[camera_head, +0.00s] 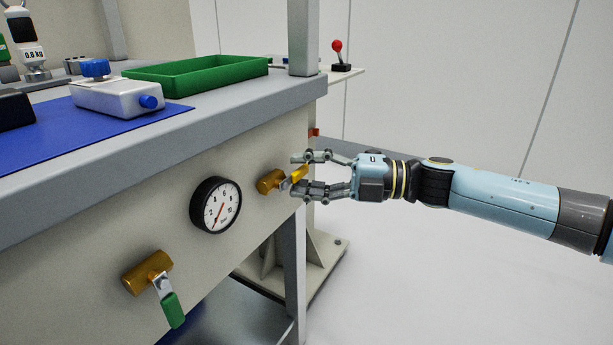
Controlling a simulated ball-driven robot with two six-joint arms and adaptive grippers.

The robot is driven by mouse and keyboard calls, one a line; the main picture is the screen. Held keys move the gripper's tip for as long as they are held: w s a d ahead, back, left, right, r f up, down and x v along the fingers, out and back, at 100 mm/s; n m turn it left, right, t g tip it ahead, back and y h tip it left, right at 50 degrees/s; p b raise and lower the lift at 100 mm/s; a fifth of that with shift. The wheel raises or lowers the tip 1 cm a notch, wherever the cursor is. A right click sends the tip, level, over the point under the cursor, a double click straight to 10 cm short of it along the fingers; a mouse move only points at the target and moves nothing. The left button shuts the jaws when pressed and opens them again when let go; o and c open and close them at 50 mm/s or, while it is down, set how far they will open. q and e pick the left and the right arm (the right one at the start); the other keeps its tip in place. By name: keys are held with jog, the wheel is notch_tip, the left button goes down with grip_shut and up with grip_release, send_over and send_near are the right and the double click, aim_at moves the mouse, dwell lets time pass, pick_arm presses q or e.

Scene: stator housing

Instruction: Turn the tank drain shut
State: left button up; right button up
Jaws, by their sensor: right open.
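A brass valve (269,182) with a yellow lever handle (300,173) sits on the bench's front panel, right of the gauge. Its lever points right and slightly up. My right gripper (297,174) comes in from the right, open, with one finger above the yellow lever and one below it. I cannot tell whether either finger touches it. A second brass valve (148,272) with a green lever handle (172,309) sits lower left on the panel, its lever hanging down. No label shows which valve is the tank drain. My left gripper is not in view.
A round pressure gauge (216,205) sits between the valves. The bench top's grey edge (215,127) overhangs the panel. On top are a green tray (198,74) and a white box with blue knobs (118,97). A red part (314,132) shows behind my gripper.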

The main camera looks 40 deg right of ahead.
grip_shut()
dwell(0.3)
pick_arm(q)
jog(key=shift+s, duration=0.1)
pick_arm(e)
jog(key=shift+f, duration=0.1)
jog(key=shift+f+m, duration=0.1)
jog(key=shift+m, duration=0.3)
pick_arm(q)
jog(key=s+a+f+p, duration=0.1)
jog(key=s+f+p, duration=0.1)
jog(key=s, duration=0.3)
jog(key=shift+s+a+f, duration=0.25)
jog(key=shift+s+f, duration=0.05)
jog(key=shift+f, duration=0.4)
pick_arm(e)
jog(key=s+a+f+m+t+h, duration=0.1)
jog(key=m+t, duration=0.3)
jog(key=m, duration=0.7)
jog(key=s+a+f+m+t+h, duration=0.1)
jog(key=a+f+m+t+h, duration=0.2)
jog(key=m, duration=0.8)
jog(key=shift+a+f+t, duration=0.3)
jog(key=shift+a+t, duration=0.1)
jog(key=shift+t, duration=0.2)
